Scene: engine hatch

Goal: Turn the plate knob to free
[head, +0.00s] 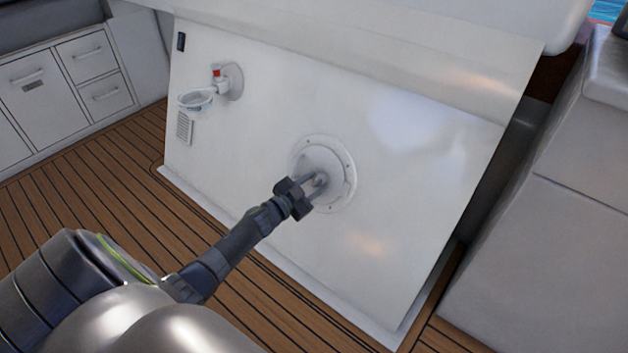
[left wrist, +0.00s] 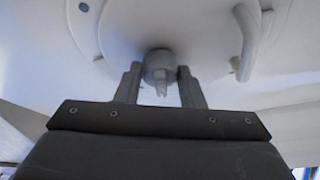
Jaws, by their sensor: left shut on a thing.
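The round white plate (head: 342,166) is set in the white sloping panel of the engine hatch. Its small grey knob (left wrist: 158,68) stands out from the plate's face, between my fingers in the left wrist view. My left gripper (head: 318,184) reaches the plate from the lower left and is shut on the knob, with one finger on each side. The plate (left wrist: 115,35) also fills the upper part of the left wrist view. In the head view the fingers partly hide the knob. My right gripper does not show.
A curved white handle (left wrist: 246,40) stands out right of the knob in the left wrist view. A white ring holder (head: 196,98) with a red-topped fitting juts from the panel's upper left. White drawers (head: 88,57) stand at the far left. The wooden floor (head: 110,170) is clear.

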